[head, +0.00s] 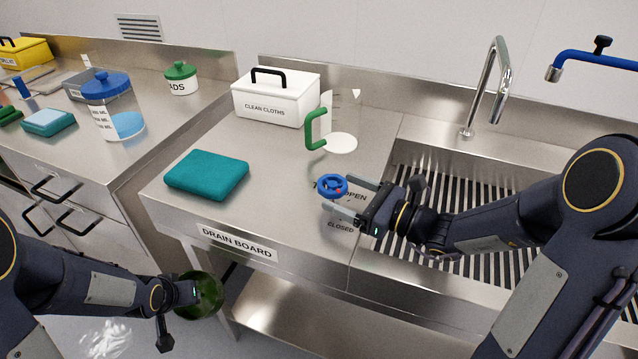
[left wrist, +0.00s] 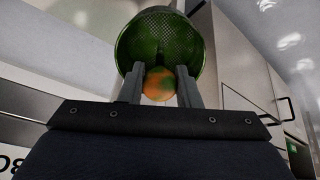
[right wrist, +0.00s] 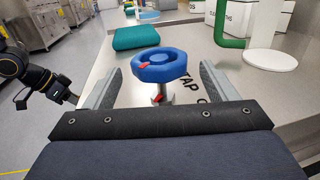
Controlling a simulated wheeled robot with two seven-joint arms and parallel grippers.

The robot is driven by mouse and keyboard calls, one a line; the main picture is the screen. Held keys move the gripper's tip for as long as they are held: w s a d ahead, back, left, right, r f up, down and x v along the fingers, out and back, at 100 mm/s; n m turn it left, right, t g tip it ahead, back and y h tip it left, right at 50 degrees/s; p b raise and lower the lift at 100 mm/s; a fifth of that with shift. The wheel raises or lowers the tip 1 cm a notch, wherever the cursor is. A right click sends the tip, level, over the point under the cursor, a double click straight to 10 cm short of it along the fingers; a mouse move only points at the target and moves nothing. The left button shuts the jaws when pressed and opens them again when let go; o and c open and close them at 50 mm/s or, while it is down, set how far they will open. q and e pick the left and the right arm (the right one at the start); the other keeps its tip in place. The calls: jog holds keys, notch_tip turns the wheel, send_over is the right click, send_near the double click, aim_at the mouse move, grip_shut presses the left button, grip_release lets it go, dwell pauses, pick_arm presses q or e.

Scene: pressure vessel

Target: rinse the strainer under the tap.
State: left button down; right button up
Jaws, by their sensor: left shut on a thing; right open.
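The strainer (head: 199,296) is a dark green mesh cup held low in front of the drain board's front edge. My left gripper (head: 188,292) is shut on it; in the left wrist view the strainer (left wrist: 160,40) has an orange and green round part (left wrist: 158,84) between the fingers. The tap (head: 492,80) is a chrome gooseneck behind the sink; no water shows. A blue tap handwheel (head: 331,185) stands on the drain board by "OPEN" and "CLOSED" lettering. My right gripper (head: 357,199) is open, its fingers either side of the handwheel (right wrist: 158,65), apart from it.
The slatted sink (head: 450,177) lies right of the drain board (head: 270,200). A folded teal cloth (head: 206,175), a clear jug with green handle (head: 341,120) and a clean-cloths box (head: 275,99) stand on the board. A blue pipe (head: 590,60) is at upper right.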

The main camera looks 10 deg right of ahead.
aim_at(324, 186)
jog(key=x, duration=0.5)
jog(key=shift+w+a, duration=0.25)
jog(key=c, duration=1)
jog(key=shift+s+r+n+g+y+p, duration=0.1)
jog(key=shift+n+g+y+p, duration=0.4)
jog(key=shift+n+g+y, duration=0.6)
jog(key=shift+s+a+n+g+y, duration=0.15)
jog(key=shift+n+g+y, duration=0.35)
jog(key=shift+g, duration=0.6)
jog(key=o, duration=1)
jog(key=v, duration=1.2)
